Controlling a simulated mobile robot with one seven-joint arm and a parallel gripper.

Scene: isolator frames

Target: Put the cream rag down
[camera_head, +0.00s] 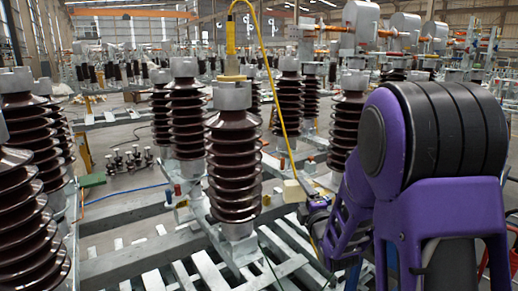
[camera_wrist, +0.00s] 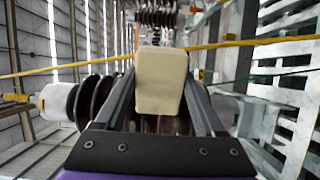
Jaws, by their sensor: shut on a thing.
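The cream rag (camera_wrist: 161,80) looks like a cream block with rounded edges. In the wrist view it sits between the two dark fingers of my gripper (camera_wrist: 160,100), which is shut on it. In the head view the rag (camera_head: 294,192) shows small at the tip of my gripper (camera_head: 303,199), to the right of the central brown insulator. It looks held in the air above the metal frame (camera_head: 283,265). My purple and black arm covers much of the right side of the head view. The rag's underside is hidden.
A ribbed brown insulator (camera_head: 234,175) stands upright left of my gripper, with more insulators behind and at the left edge. A yellow cable (camera_head: 272,85) hangs close to the gripper and also crosses the wrist view (camera_wrist: 240,43). Pale slats lie below, with gaps between them.

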